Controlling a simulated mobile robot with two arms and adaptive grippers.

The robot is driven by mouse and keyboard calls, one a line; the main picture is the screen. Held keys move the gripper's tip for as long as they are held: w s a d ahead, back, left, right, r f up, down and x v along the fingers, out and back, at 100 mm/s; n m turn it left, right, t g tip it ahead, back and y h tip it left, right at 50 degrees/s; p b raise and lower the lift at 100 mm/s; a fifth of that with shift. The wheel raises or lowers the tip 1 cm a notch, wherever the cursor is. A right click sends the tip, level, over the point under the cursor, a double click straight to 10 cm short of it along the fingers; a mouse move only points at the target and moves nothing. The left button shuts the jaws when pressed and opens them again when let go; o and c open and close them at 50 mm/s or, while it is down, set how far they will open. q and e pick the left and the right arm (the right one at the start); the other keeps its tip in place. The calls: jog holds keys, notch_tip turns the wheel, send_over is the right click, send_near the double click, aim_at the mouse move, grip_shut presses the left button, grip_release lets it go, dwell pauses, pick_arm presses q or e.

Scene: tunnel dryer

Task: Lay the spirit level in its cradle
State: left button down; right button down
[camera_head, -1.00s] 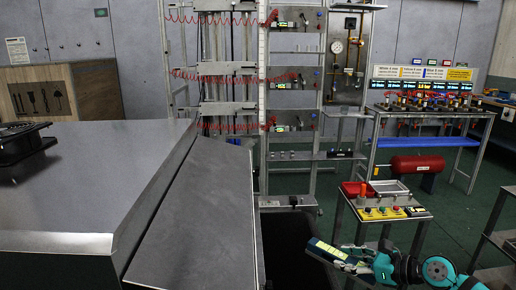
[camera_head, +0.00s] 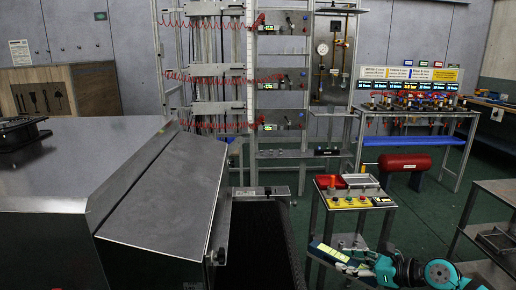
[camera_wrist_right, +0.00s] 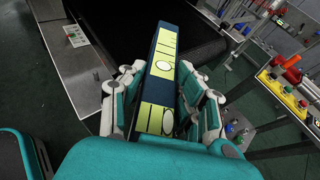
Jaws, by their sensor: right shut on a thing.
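The spirit level (camera_head: 333,253) is a dark blue bar with pale yellow-green faces. My right gripper (camera_head: 358,262) is shut on it at the lower right of the head view. In the right wrist view the level (camera_wrist_right: 161,77) lies between the two fingers of the right gripper (camera_wrist_right: 163,100) and points away from the palm, over a dark surface. The level is held in the air, apart from the small stand. I cannot pick out its cradle for certain in either view. My left gripper is not in view.
A small stand with a yellow button panel (camera_head: 352,201), red bin (camera_head: 330,182) and grey tray (camera_head: 362,181) is just beyond the level. A dark belt (camera_head: 258,245) lies left of it. A large metal housing (camera_head: 80,165) fills the left. A metal table (camera_head: 500,192) stands right.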

jog(key=s+a+r+n+g+y, duration=0.25)
jog(key=s+a+r, duration=0.25)
jog(key=s+a, duration=0.55)
jog(key=s+d+f+m+t+h+p, duration=0.1)
jog(key=s+d, duration=0.5)
jog(key=s, duration=0.3)
jog(key=shift+s+f, duration=0.25)
jog(key=shift+s, duration=0.1)
